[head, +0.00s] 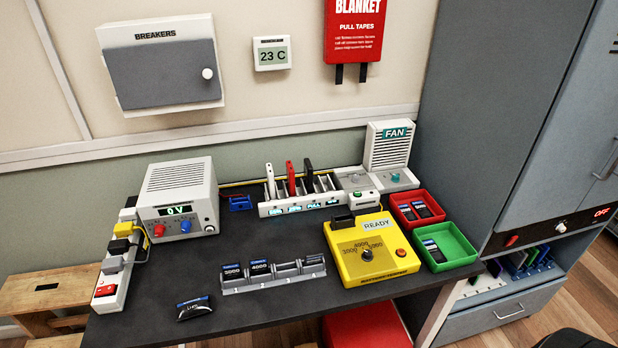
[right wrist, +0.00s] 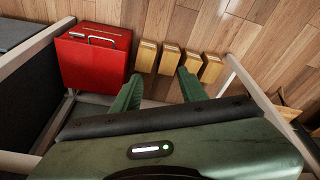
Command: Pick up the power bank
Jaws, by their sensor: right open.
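A small dark pack (head: 195,307) with a blue-and-white label lies loose near the table's front left edge. More dark packs lie in the red tray (head: 417,209) and the green tray (head: 445,246). I cannot tell which of these is the power bank. My right gripper (right wrist: 160,90) is open and empty in the right wrist view, above the floor and away from the packs. My left gripper is not in view.
A yellow tester (head: 373,265) reading READY stands right of the rack. A power supply (head: 176,197) and power strip (head: 111,275) are at left. A red case (right wrist: 92,60) and wooden pieces (right wrist: 168,58) are near my right gripper.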

